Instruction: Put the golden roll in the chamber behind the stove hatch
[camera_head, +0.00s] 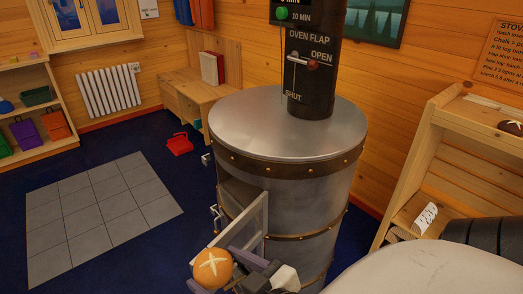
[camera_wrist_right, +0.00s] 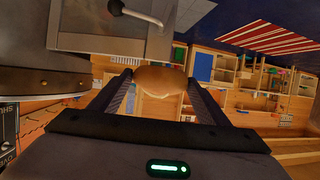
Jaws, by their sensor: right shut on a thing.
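The golden roll (camera_head: 212,266), round and brown with a pale cross on top, is held in my right gripper (camera_head: 222,273) at the bottom of the head view. The right wrist view shows the roll (camera_wrist_right: 160,80) between the two fingers. The stove (camera_head: 290,190) is a grey metal drum with riveted bands. Its hatch (camera_head: 252,225) stands swung open on the left side, with an opening (camera_head: 238,192) behind it, mostly hidden. The roll is outside the stove, in front of the hatch's lower part. The hatch (camera_wrist_right: 105,28) and its handle fill the wrist view's upper left. My left gripper is out of view.
A black pipe (camera_head: 312,80) rises from the stove top, with an oven flap lever (camera_head: 303,61) near OPEN. Wooden shelves (camera_head: 425,150) with a dark roll and logs stand on the right.

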